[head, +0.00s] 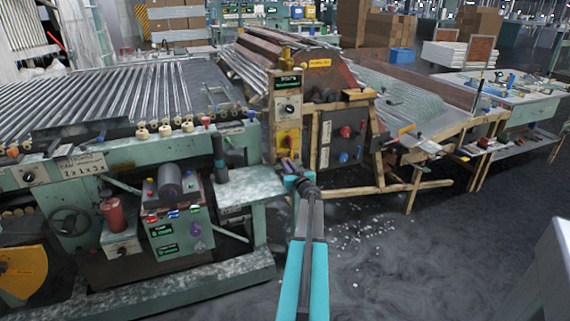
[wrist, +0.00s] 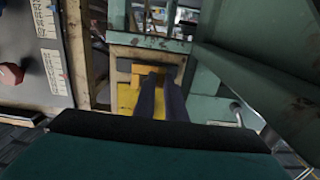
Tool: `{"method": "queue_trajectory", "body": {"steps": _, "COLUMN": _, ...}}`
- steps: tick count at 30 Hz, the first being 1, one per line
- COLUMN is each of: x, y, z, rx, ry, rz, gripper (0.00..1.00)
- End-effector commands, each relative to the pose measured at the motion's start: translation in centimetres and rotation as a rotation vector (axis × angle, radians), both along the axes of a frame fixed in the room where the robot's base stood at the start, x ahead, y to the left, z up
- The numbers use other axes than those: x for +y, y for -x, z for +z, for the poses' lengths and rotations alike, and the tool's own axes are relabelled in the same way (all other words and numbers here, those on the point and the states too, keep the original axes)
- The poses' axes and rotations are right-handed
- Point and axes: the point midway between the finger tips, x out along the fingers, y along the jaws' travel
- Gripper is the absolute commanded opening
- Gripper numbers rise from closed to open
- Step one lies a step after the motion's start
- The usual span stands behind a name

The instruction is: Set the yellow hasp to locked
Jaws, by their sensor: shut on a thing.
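The yellow hasp (head: 288,141) is on the front of an upright, worn machine post, below a panel with a dial. In the wrist view, its yellow plate (wrist: 127,97) shows left of my fingers, with a small orange-yellow part (wrist: 138,74) at their tips. My gripper (head: 287,164) is at the lower edge of the yellow plate in the head view. In the wrist view, my two dark fingers (wrist: 160,77) reach into the hasp, close together and shut on it. The fingers hide part of the hasp, and I cannot tell its exact setting.
A green machine frame (wrist: 255,75) stands close on the right in the wrist view. A panel with a red knob (wrist: 11,75) is on the left. A green machine with rollers and a red cylinder (head: 114,215) stands left in the head view. Glass shards (head: 365,228) lie on the floor.

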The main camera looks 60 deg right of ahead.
Motion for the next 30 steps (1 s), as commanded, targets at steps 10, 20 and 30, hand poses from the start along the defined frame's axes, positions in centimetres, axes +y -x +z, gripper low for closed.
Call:
{"method": "queue_trajectory", "body": {"steps": 10, "x": -1.19, "y": 0.94, "z": 0.04, "rx": -0.001, "ry": -0.001, "rz": -0.004, "gripper": 0.00}}
{"method": "queue_trajectory", "body": {"steps": 20, "x": -1.37, "y": 1.13, "z": 0.01, "rx": 0.000, "ry": -0.001, "rz": -0.009, "gripper": 0.26}}
{"method": "queue_trajectory", "body": {"steps": 30, "x": -1.11, "y": 0.93, "z": -0.01, "rx": 0.000, "ry": 0.000, "rz": -0.003, "gripper": 0.30}}
